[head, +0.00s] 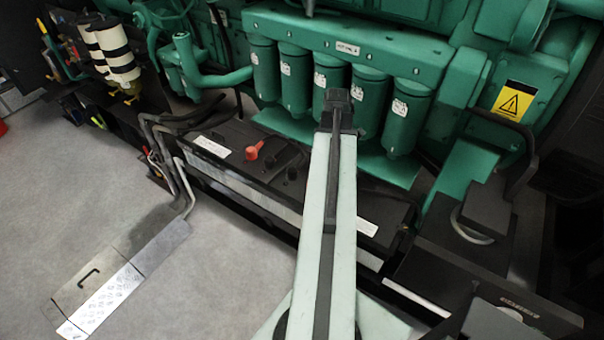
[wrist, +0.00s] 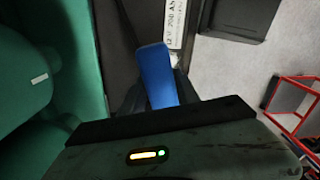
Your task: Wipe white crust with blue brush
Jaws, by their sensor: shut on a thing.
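My gripper (wrist: 158,97) shows in the wrist view, its dark fingers shut on the blue brush (wrist: 154,72). The battery has a red terminal cap (head: 254,150) and a dark one (head: 291,173). I cannot make out any white crust in either view.
Green engine filters (head: 327,75) stand in a row behind the battery. Cables (head: 172,150) loop down at its left end. A dark box (head: 485,215) stands at the right. A red frame (wrist: 290,100) shows in the wrist view. The grey floor (head: 60,200) at left is mostly clear.

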